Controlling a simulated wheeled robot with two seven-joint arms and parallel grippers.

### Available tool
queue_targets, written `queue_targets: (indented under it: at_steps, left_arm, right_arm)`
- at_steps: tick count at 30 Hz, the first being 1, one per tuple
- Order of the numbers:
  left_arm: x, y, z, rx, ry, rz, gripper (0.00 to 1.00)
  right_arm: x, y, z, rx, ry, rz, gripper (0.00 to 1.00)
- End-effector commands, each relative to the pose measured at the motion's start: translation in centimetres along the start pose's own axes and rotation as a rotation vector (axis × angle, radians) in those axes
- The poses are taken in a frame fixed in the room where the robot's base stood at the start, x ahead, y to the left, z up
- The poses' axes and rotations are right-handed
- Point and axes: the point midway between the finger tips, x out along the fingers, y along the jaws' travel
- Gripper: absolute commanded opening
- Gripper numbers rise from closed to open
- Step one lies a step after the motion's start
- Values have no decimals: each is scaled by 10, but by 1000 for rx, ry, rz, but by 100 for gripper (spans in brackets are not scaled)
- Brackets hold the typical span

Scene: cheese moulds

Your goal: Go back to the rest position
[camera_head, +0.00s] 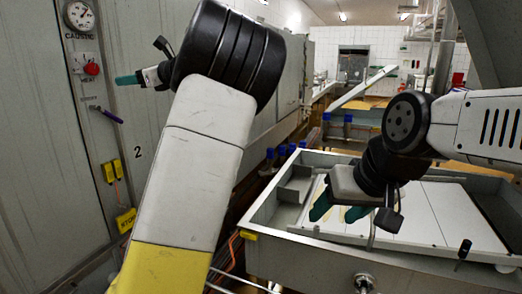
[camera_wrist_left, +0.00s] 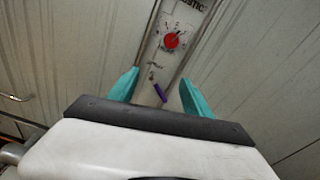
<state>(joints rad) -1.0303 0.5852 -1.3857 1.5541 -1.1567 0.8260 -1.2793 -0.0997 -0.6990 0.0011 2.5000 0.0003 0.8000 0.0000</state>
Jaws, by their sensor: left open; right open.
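My left gripper (camera_head: 127,80) is raised at the upper left, in front of the grey wall panel (camera_head: 50,180). Its teal fingers point left towards the panel strip with the red knob. In the left wrist view its fingers (camera_wrist_left: 158,82) are apart with nothing between them. The red knob (camera_wrist_left: 171,40) and a purple-handled lever (camera_wrist_left: 160,93) show beyond them. My right gripper (camera_head: 338,212) is open over the metal vat (camera_head: 275,258), its teal fingers pointing down and left above the white boards (camera_head: 420,215). I see nothing held in it.
A gauge (camera_head: 79,15) sits above the red knob (camera_head: 92,69) on the wall. A yellow box (camera_head: 126,220) is lower on it. Several blue-capped items (camera_head: 282,151) stand behind the vat. My left arm hides part of the middle.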

Motion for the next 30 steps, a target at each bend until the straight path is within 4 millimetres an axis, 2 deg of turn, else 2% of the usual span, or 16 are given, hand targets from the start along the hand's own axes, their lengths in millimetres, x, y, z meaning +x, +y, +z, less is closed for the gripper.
queue_targets:
  at_steps: [8, 13, 17, 18, 20, 21, 23, 26, 30]
  left_arm:
    - [24, 30, -52, -131, 170, 52, 58]
    - [35, 62, -106, -288, 351, 125, 58]
    - [27, 98, -163, -494, 562, 232, 58]
    - [18, 109, -182, -576, 640, 278, 58]
    - [-2, 126, -205, -709, 759, 355, 58]
    - [-19, 135, -217, -797, 835, 410, 58]
    - [-47, 148, -229, -924, 937, 492, 58]
    - [-99, 167, -235, -1122, 1084, 631, 58]
    - [-175, 194, -226, -1365, 1238, 819, 58]
  right_arm:
    - [0, 0, 0, 1, 1, 0, 59]
    - [0, 0, 0, 1, 1, 0, 59]
    - [0, 0, 0, 1, 1, 0, 59]
    - [0, 0, 0, 1, 1, 0, 59]
    - [0, 0, 0, 1, 1, 0, 59]
    - [0, 0, 0, 1, 1, 0, 59]
    - [0, 0, 0, 1, 1, 0, 59]
    - [0, 0, 0, 1, 1, 0, 59]
    - [0, 0, 0, 1, 1, 0, 59]
